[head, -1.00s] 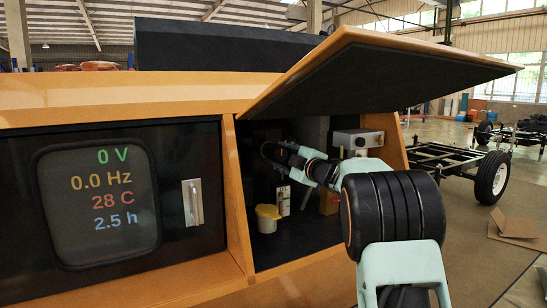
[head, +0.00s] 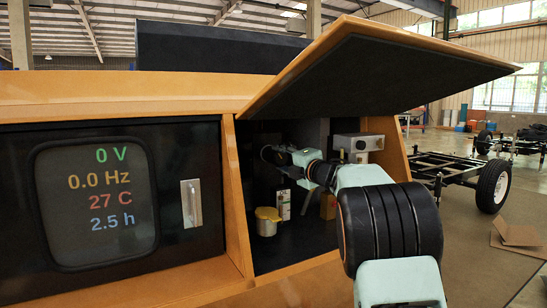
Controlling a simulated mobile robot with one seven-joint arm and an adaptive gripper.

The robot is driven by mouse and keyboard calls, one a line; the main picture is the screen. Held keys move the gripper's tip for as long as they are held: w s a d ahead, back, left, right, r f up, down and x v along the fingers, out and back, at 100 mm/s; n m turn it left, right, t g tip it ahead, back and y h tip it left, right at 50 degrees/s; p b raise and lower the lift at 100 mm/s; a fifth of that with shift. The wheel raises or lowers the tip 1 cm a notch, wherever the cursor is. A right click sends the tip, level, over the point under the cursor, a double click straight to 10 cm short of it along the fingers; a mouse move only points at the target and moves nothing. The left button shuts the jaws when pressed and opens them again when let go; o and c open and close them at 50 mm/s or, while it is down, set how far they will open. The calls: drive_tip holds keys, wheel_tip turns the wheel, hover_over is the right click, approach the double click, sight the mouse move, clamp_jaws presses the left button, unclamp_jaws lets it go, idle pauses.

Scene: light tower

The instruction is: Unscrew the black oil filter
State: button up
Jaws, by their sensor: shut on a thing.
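My gripper (head: 274,153) is inside the open compartment, at the upper left near the back. It is shut on a dark object, which appears to be the black oil filter (head: 265,153). The filter is hard to make out against the dark interior, and the fingers and wrist hide part of it. I cannot see its thread or how far it is turned.
A pale cup with a yellow lid (head: 267,221) stands on the compartment floor below my gripper. A grey box (head: 358,143) is on the right. A raised lid (head: 385,70) hangs over the opening. A display panel (head: 98,205) is left.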

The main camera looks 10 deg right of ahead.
drive_tip(key=shift+r+n, duration=0.1)
drive_tip(key=shift+n, duration=0.3)
drive_tip(key=n, duration=0.5)
drive_tip(key=o, duration=1.3)
drive_tip(key=shift+c, duration=0.2)
drive_tip(key=shift+o, duration=0.6)
